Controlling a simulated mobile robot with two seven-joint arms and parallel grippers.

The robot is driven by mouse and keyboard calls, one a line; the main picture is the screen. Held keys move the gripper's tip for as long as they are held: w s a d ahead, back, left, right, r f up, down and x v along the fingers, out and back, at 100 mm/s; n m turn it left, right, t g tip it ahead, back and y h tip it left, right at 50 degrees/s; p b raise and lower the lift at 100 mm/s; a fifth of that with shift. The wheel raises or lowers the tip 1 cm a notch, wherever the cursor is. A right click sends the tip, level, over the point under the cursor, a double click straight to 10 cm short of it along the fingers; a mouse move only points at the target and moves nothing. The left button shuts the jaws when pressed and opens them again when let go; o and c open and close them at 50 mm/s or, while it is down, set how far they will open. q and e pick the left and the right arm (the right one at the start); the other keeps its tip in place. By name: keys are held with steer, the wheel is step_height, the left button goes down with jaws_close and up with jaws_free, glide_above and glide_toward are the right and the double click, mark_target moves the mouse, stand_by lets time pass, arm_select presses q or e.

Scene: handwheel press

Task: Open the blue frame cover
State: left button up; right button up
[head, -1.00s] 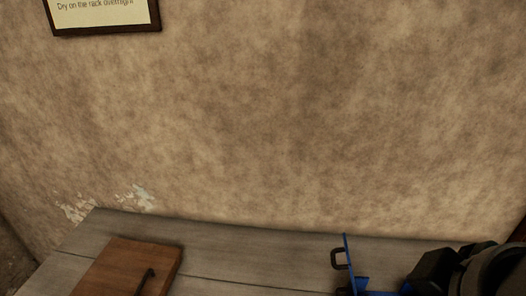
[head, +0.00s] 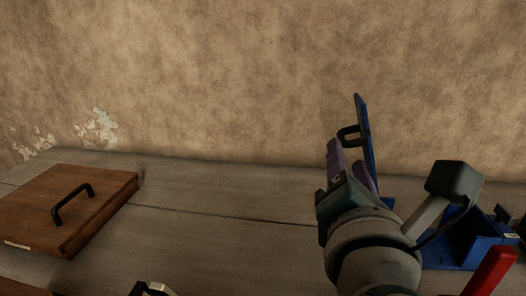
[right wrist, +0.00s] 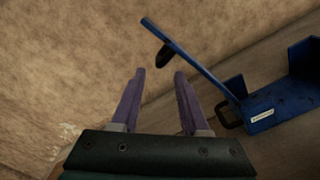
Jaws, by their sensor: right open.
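The blue frame cover (head: 364,130) stands nearly upright, seen almost edge-on, with a dark handle (head: 349,134) on its left face. In the right wrist view the cover (right wrist: 195,58) rises at a slant from the blue frame (right wrist: 275,112). In the head view the blue frame (head: 465,248) is partly hidden by my right arm. My right gripper (head: 352,165) has purple fingers and is open beside the cover. In the right wrist view nothing shows between its fingertips (right wrist: 160,74), and the cover is to their right.
A wooden box or board (head: 75,205) with a black handle lies at the left of the grey plank table (head: 200,205). A red bar (head: 490,270) is at lower right. The wall (head: 220,80) is close behind. The table's middle is clear.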

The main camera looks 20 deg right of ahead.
mark_target(341, 134)
steer(key=x, duration=1)
steer(key=shift+a+r+p, duration=0.1)
steer(key=shift+a+p, duration=0.05)
steer(key=shift+p, duration=0.25)
steer(key=shift+c, duration=0.2)
jaws_close()
steer(key=shift+r, duration=0.1)
stand_by(0.5)
